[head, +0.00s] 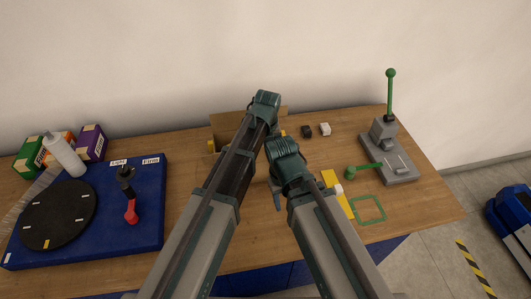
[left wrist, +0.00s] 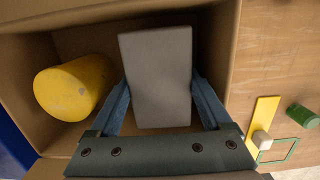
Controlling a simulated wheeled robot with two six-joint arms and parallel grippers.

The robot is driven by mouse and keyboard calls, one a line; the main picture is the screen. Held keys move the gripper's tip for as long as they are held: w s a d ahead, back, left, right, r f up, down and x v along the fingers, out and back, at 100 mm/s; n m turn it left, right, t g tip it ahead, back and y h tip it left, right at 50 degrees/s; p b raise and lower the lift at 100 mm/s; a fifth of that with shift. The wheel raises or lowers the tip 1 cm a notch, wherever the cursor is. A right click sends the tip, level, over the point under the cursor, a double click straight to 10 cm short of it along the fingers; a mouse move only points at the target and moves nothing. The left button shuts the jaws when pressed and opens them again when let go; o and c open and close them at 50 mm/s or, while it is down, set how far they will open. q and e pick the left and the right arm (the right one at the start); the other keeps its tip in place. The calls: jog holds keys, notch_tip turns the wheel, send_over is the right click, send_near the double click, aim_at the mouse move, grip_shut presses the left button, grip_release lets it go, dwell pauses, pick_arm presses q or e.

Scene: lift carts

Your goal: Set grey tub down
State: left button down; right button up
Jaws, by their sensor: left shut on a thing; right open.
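The grey tub (left wrist: 158,60) is a plain grey block shape between the fingers of my left gripper (left wrist: 159,95), which is shut on it. It is over or inside an open cardboard box (left wrist: 232,60); whether it touches the bottom cannot be told. A yellow cylinder (left wrist: 72,88) lies in the box to the left of the tub. In the head view the box (head: 226,124) is mostly behind my left arm, and the tub is hidden. My right gripper (head: 278,200) is open, pointing down over the table in front of the box.
A dark block (head: 306,131) and a white block (head: 324,129) stand right of the box. Further right are a yellow strip (head: 330,179), a green outline (head: 368,208) and a grey lever device (head: 388,155). A blue board (head: 145,215) with a black disc (head: 58,214) fills the left.

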pick_arm(q)
jog(key=shift+f, duration=0.15)
pick_arm(e)
jog(key=shift+f, duration=0.15)
pick_arm(q)
grip_release()
notch_tip(320, 180, up, 12)
jog(key=s+p, duration=0.1)
jog(key=p, duration=1.1)
jog(key=shift+s+d, duration=0.15)
jog(key=shift+s, duration=0.05)
pick_arm(e)
notch_tip(320, 180, up, 12)
